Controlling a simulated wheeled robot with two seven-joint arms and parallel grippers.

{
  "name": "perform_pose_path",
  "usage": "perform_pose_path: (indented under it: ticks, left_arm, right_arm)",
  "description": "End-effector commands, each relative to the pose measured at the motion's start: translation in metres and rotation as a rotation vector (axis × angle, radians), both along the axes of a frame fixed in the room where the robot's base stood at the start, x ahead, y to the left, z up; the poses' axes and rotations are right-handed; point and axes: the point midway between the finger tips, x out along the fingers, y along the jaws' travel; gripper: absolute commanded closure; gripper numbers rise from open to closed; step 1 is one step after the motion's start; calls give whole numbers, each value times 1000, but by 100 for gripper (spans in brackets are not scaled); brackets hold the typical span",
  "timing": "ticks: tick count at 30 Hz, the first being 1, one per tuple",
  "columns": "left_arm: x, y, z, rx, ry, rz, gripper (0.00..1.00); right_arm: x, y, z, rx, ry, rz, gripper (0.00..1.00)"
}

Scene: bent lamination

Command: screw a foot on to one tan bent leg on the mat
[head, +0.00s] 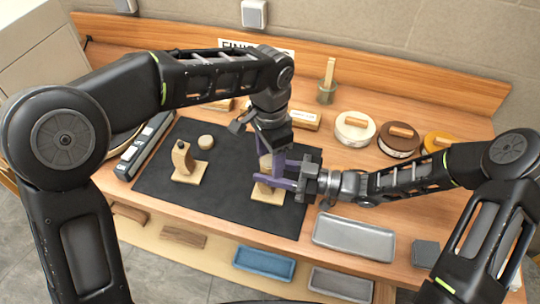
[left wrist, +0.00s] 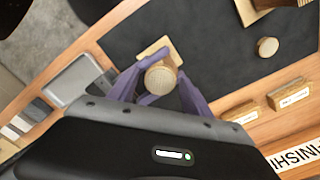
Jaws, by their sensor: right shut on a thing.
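Two tan bent legs stand on the dark mat (head: 229,191). The left leg (head: 181,158) has a dark stud on top and stands clear of both grippers. The right leg (head: 268,194) is held by my right gripper (head: 280,180), which is shut on it from the right. A round wooden foot (left wrist: 161,79) is at the top of this leg; how far it is threaded cannot be seen. My left gripper (left wrist: 160,82) comes down from above, its purple fingers open on either side of the foot. Another round foot (head: 206,142) lies loose on the mat.
Round tins (head: 354,130) and a pot with a stick (head: 327,92) stand at the back right. Labelled wooden blocks (head: 305,120) sit behind the mat. A grey tray (head: 354,236) is at the front right. The mat's left front is clear.

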Motion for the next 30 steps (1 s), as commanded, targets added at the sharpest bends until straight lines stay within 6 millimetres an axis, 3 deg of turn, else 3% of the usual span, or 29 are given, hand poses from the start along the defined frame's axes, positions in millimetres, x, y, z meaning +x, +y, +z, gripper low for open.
perform_pose_path:
  ticks: [14,24,30]
  left_arm:
    - [0,0,8,0,-1,2,34]
    - [1,0,57,-1,-3,1,34]
    - [0,0,74,-1,0,1,34]
  right_arm:
    - [0,0,0,0,0,0,100]
    - [0,0,0,0,0,0,100]
    - [0,0,0,0,0,0,100]
